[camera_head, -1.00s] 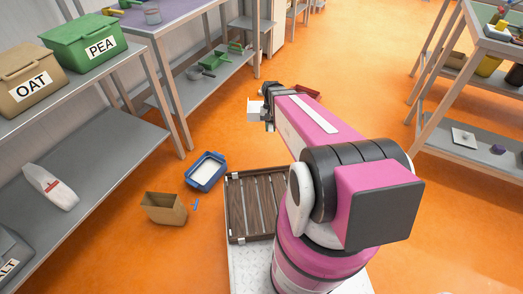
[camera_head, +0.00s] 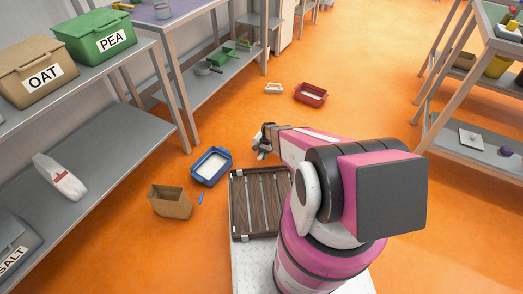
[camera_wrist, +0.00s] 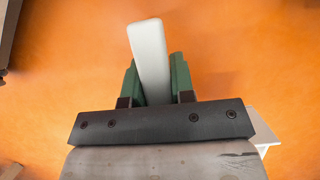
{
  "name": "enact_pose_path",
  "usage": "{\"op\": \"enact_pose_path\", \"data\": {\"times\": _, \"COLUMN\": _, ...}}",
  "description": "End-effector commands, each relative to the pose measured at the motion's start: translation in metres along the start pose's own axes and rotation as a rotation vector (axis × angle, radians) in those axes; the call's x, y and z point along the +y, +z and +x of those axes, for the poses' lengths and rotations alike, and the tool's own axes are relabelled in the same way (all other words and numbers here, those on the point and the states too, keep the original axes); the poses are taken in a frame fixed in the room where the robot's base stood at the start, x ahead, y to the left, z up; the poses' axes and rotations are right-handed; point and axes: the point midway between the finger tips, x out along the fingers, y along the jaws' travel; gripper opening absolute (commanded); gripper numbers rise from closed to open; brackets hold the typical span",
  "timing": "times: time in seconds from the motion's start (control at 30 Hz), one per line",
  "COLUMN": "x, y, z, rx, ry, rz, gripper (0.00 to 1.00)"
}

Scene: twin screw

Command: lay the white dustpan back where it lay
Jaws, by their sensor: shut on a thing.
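My gripper (camera_wrist: 153,82) is shut on a white bar, which looks like the handle of the white dustpan (camera_wrist: 149,50). The green fingers press on both sides of it in the wrist view. A pale flat corner shows past the gripper at the lower right; I cannot tell if it belongs to the dustpan. In the head view my gripper (camera_head: 263,146) is low beyond the wooden crate, with a small pale part at its tip. Most of the dustpan is hidden there.
A blue tub (camera_head: 211,167) and a brown paper bag (camera_head: 170,202) stand on the orange floor to the left. A slatted wooden crate (camera_head: 234,210) is near my base. A red tub (camera_head: 311,94) and a small white object (camera_head: 274,88) lie farther off. Shelves line both sides.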

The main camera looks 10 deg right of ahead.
Motion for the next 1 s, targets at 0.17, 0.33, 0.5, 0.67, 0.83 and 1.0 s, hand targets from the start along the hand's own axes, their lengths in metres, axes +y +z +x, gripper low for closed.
{"op": "enact_pose_path", "data": {"times": 0.17, "x": -0.026, "y": -0.031, "z": 0.011, "rx": 0.000, "ry": 0.000, "rz": -0.002, "gripper": 0.02}}
{"op": "enact_pose_path", "data": {"times": 0.33, "x": -0.051, "y": -0.059, "z": 0.021, "rx": 0.000, "ry": 0.000, "rz": -0.002, "gripper": 0.02}}
{"op": "enact_pose_path", "data": {"times": 0.5, "x": -0.072, "y": -0.084, "z": 0.029, "rx": 0.000, "ry": 0.000, "rz": -0.002, "gripper": 0.02}}
{"op": "enact_pose_path", "data": {"times": 0.67, "x": -0.078, "y": -0.090, "z": 0.033, "rx": 0.000, "ry": 0.000, "rz": -0.002, "gripper": 0.02}}
{"op": "enact_pose_path", "data": {"times": 0.83, "x": -0.079, "y": -0.098, "z": 0.051, "rx": -0.001, "ry": 0.001, "rz": -0.002, "gripper": 0.02}}
{"op": "enact_pose_path", "data": {"times": 1.0, "x": -0.078, "y": -0.104, "z": 0.068, "rx": 0.000, "ry": 0.000, "rz": -0.001, "gripper": 0.02}}
